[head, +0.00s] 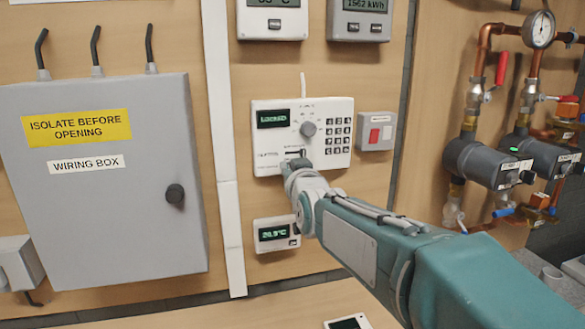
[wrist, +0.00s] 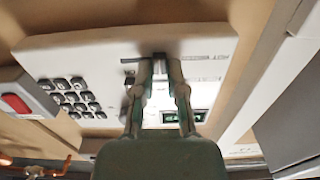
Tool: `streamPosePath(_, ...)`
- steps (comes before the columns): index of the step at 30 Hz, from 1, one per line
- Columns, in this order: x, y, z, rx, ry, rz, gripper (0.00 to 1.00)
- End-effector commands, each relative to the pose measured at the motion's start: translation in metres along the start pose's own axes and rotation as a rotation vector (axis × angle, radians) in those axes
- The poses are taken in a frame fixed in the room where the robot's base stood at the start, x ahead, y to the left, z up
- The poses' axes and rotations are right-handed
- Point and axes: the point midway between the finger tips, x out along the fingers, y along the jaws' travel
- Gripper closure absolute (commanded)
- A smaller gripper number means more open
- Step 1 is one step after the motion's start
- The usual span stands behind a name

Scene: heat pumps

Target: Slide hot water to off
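The white control panel (head: 270,142) is on the wooden wall, with a display reading LOCKED, a round knob and a keypad. Its slider (head: 293,153) is near the lower edge, partly hidden by my gripper (head: 297,165). In the wrist view, where the panel (wrist: 110,52) appears upside down, my gripper (wrist: 160,68) has its two fingertips close together at the panel face. They are on either side of the slider's small dark knob (wrist: 159,57) and appear closed on it. The slider's small lettering is unreadable, so its exact position is unclear.
A small thermostat (head: 276,234) hangs below, close to my arm. The grey wiring box (head: 105,190) stands at left; pipes and pumps (head: 490,160) are at right.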

Motion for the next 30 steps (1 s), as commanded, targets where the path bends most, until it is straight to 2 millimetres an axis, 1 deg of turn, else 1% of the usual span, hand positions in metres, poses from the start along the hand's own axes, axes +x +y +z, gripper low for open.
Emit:
streamPosePath(7,0.000,-0.002,-0.001,0.000,0.001,-0.008,1.00)
streamPosePath(8,0.000,-0.003,-0.001,0.000,0.001,-0.008,0.70)
streamPosePath(9,0.000,-0.002,-0.001,0.000,0.001,-0.007,0.52)
streamPosePath(10,0.000,-0.002,-0.001,0.000,0.001,-0.007,0.49)
streamPosePath(17,0.000,-0.001,0.000,0.000,0.000,-0.004,0.49)
streamPosePath(22,-0.003,0.001,-0.001,0.001,0.001,-0.003,0.49)
streamPosePath(26,-0.018,0.002,-0.002,0.002,0.003,-0.002,0.49)
streamPosePath(30,-0.042,-0.001,-0.002,0.002,0.003,-0.003,0.49)
